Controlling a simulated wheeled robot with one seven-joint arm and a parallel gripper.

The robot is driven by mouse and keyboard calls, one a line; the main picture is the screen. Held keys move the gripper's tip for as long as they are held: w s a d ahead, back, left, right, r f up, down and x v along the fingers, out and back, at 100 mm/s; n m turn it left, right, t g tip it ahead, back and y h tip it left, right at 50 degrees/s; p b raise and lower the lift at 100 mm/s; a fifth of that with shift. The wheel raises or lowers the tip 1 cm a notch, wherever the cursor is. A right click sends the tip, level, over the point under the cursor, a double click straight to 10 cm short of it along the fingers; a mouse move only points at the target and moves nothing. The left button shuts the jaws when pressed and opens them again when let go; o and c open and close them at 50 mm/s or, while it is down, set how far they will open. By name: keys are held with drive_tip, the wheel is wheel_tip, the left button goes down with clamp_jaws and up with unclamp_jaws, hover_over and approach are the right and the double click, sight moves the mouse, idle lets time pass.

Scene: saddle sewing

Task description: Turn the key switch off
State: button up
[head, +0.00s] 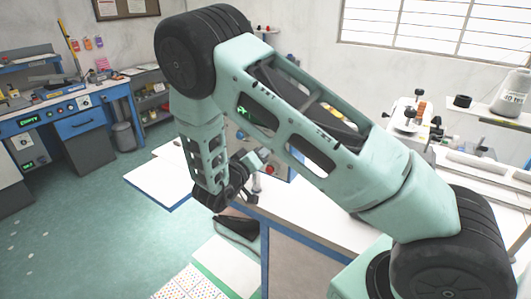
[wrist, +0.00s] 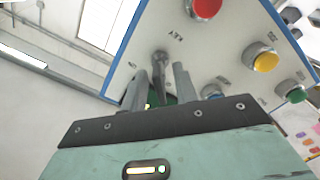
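The key switch (wrist: 159,66) is a small grey metal key in a round collar on a white control panel (wrist: 195,52), beside a label reading KEY. In the wrist view my gripper (wrist: 159,78) points at it, with one finger on each side of the key. Gaps show between the key and both fingers, so my gripper looks open around it and not closed on it. The depth of the fingertips against the panel is hard to judge. In the head view my gripper (head: 255,160) is at the control box, and my arm hides the key switch.
The box stands on a white worktable (head: 300,212). Open floor (head: 110,240) lies to the left.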

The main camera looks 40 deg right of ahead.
drive_tip(key=b+v, duration=0.5)
drive_tip(key=v, duration=1.1)
